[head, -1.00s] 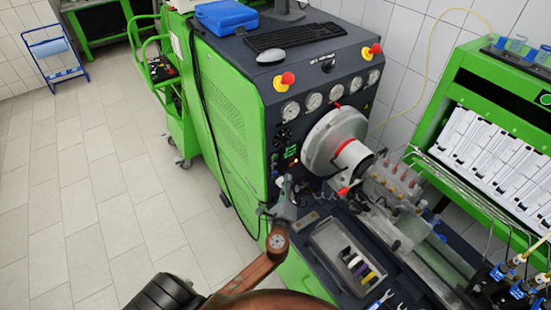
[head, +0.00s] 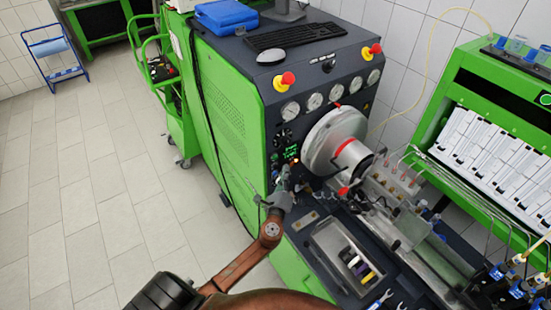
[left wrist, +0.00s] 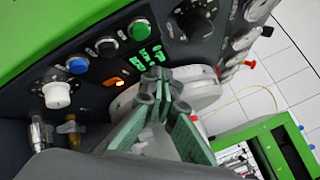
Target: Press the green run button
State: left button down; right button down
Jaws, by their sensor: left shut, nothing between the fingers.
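I cannot make the button out clearly in the head view. My left gripper (head: 284,177) is in front of the panel's lower left part. Its fingers are shut and empty, and they also show in the left wrist view (left wrist: 159,82). The tips appear below the green button and the display, apart from the button. My right gripper is not in view.
A blue button (left wrist: 77,65), a white knob (left wrist: 57,94) and a lit orange switch (left wrist: 113,82) share the panel. A large round metal disc (head: 333,142) juts out right of my gripper. A grey tray (head: 340,255) lies below. Open floor is at left.

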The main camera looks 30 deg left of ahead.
aim_at(275, 157)
pick_arm(q)
jog(key=a, duration=0.1)
jog(key=w+a, duration=0.1)
jog(key=a, duration=0.1)
jog(key=shift+w+a+b, duration=0.2)
jog(key=shift+w+b, duration=0.05)
jog(key=shift+b, duration=0.1)
dwell(0.8)
jog(key=shift+a, duration=0.1)
dwell(0.4)
jog(key=shift+w+a, duration=0.1)
jog(key=shift+a, duration=0.2)
